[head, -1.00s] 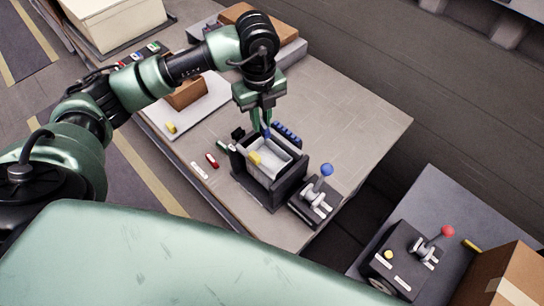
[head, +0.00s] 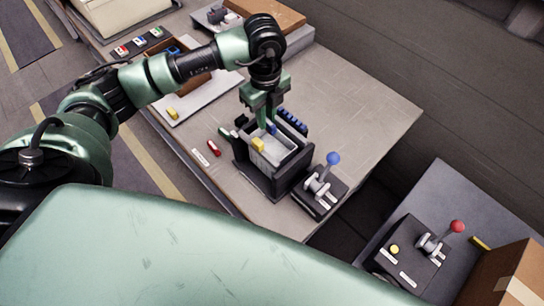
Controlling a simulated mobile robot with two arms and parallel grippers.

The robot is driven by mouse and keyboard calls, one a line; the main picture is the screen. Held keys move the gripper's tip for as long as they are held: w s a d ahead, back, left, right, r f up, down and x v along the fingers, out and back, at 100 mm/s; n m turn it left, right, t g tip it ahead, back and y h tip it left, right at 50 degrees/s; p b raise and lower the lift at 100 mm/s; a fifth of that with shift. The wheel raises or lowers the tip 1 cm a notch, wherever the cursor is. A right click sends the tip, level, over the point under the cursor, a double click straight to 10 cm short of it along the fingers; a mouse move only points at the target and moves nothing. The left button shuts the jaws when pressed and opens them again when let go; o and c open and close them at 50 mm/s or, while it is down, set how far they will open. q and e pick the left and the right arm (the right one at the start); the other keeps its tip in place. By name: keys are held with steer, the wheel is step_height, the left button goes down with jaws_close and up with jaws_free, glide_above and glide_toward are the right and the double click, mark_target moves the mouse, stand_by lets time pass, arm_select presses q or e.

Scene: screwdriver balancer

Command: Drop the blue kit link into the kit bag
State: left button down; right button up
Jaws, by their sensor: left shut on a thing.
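My left gripper (head: 268,118) is shut on the blue kit link (head: 271,128), a small blue piece between its fingertips. It holds the link over the back part of the kit bag (head: 277,151). The bag is a pale, open bag held in a dark box-like stand on the table. A yellow link (head: 258,145) shows at the bag's left side. Whether the blue link is below the bag's rim I cannot tell. My right gripper is not in view.
A row of blue pieces (head: 292,121) lies just behind the bag stand. A blue-knobbed lever box (head: 319,190) stands to its right. A red piece (head: 214,148) lies to its left. A red-knobbed lever box (head: 413,252) is at lower right. The table's right part is clear.

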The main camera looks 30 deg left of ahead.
arm_select(q)
steer(key=c, duration=1.3)
jaws_free()
steer(key=shift+r, duration=0.1)
step_height(320, 180, up, 7)
steer(key=shift+f+b, duration=0.1)
steer(key=shift+b, duration=0.9)
steer(key=shift+r, duration=0.45)
